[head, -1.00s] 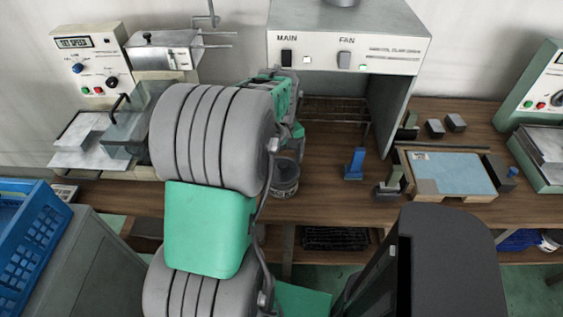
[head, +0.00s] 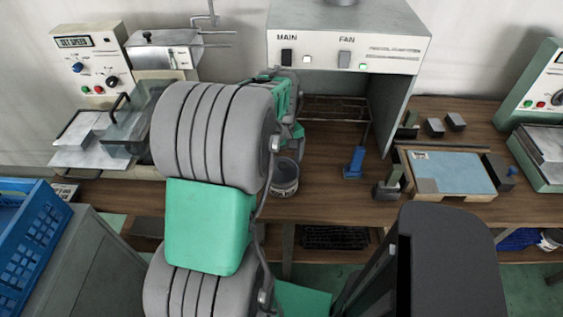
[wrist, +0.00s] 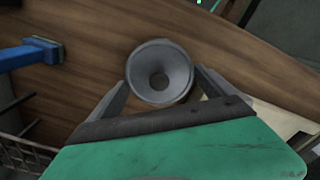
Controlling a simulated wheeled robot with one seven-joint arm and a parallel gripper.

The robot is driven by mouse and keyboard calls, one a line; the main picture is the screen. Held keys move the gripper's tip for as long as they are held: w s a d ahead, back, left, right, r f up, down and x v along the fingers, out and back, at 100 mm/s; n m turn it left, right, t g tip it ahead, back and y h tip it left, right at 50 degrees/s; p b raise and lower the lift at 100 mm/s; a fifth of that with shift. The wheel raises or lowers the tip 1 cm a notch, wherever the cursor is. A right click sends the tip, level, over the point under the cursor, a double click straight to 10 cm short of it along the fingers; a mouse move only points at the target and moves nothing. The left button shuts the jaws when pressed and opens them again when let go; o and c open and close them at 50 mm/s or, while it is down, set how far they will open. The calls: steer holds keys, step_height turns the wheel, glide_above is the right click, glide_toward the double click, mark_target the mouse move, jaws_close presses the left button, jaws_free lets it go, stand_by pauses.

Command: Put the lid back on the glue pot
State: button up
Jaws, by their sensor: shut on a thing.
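The glue pot (head: 285,180) is a grey, round, open-topped can standing on the wooden bench, just right of my arm in the head view. In the wrist view a round grey piece with a darker round centre, which looks like the lid (wrist: 160,73), sits between the fingertips of my gripper (wrist: 160,85). The fingers are closed against its two sides. The pot is not clearly seen in the wrist view, so I cannot tell the gap between lid and pot.
A blue upright block (head: 355,163) stands right of the pot, and it also shows in the wrist view (wrist: 25,56). A hood (head: 345,42) with a wire rack stands behind. A blue-topped board (head: 452,172) lies to the right. Bare bench separates pot and block.

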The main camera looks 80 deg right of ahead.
steer(key=o, duration=1)
steer(key=shift+c, duration=0.2)
steer(key=shift+r+p, duration=2.65)
steer(key=shift+r, duration=0.9)
steer(key=shift+c, duration=0.4)
jaws_close()
